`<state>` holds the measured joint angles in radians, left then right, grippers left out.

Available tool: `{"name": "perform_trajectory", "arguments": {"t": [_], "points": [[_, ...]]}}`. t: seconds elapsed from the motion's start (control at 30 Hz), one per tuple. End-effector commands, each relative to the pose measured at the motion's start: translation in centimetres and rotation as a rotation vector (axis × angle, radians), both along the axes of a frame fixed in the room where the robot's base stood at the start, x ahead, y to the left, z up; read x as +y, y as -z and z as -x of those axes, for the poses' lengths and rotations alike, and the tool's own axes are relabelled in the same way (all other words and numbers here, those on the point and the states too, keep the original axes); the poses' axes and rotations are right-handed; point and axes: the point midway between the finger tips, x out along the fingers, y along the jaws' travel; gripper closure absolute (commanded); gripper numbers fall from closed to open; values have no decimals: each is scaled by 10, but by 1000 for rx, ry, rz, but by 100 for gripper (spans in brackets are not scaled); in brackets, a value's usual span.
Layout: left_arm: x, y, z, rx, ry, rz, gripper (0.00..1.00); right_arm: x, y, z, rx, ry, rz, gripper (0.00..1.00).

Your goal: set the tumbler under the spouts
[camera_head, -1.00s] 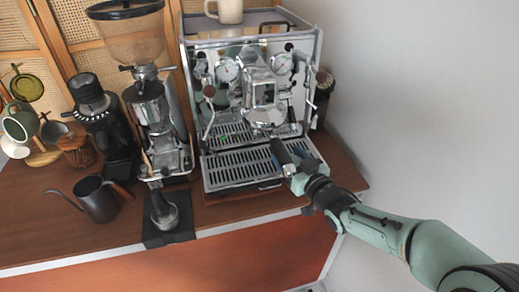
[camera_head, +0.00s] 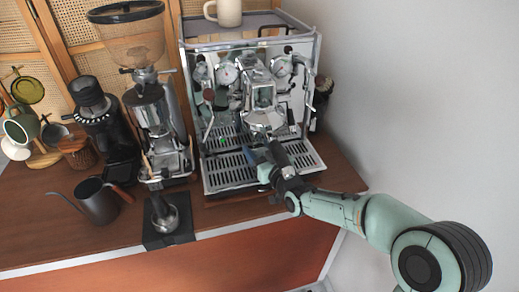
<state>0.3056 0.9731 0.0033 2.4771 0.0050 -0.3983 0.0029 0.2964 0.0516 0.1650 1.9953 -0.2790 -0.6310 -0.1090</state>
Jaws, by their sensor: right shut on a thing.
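My right gripper (camera_head: 262,158) reaches in from the right over the front of the espresso machine (camera_head: 245,95). It is shut on the tumbler, low over the drip tray (camera_head: 228,180). The tumbler's outline is hard to make out; the gripper and the portafilter hide much of it. The portafilter's dark handle (camera_head: 279,153) sticks out toward me from the group head (camera_head: 261,119), above and right of the fingertips. The spouts are hidden beneath it. I cannot tell whether the tumbler touches the tray. My left gripper is not in view.
Left of the machine stands a grinder (camera_head: 153,115), with a tamper (camera_head: 165,217) on a dark mat in front. A black kettle (camera_head: 97,201) and a mug tree are further left. A cream mug (camera_head: 229,12) sits on the machine. A wall bounds the right side.

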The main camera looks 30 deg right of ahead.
Motion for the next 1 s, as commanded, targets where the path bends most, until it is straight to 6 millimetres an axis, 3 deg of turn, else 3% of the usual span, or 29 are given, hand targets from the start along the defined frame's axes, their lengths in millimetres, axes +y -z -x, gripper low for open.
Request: {"name": "perform_trajectory", "arguments": {"t": [0.1, 0.13, 0.2, 0.63, 1.0], "points": [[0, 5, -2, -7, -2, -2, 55, 0, 4, 0, -1, 0, 0, 77], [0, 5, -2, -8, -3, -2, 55, 0, 4, 0, 1, 0, 0, 37], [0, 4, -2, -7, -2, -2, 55, 0, 3, 0, 0, 0, 0, 14], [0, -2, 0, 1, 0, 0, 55, 0, -3, 2, 0, 0, 0, 14], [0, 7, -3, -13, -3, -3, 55, 1, -5, 80, -2, 2, 2, 14]]}}
